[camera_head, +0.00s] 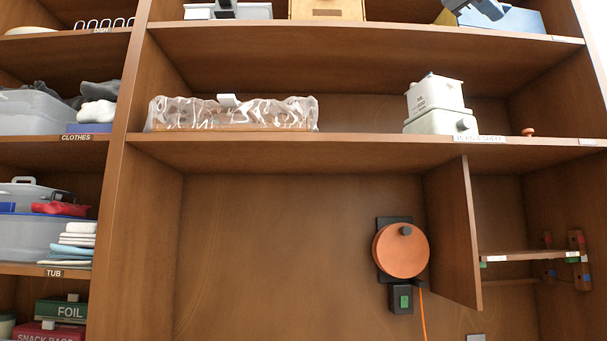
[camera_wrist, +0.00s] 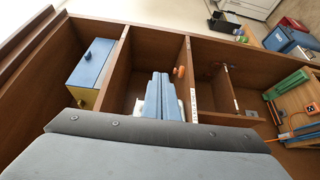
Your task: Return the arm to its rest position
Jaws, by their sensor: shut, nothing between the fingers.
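There, a clear plastic-wrapped pack (camera_head: 230,115) lies on the middle shelf (camera_head: 350,142).
White boxes (camera_head: 435,101) stand right of the pack. An orange reel (camera_head: 401,250) hangs on the back panel below, with a cord. A blue and yellow box (camera_wrist: 92,70) sits in a compartment left of my fingers. The large bay under the shelf is mostly open.

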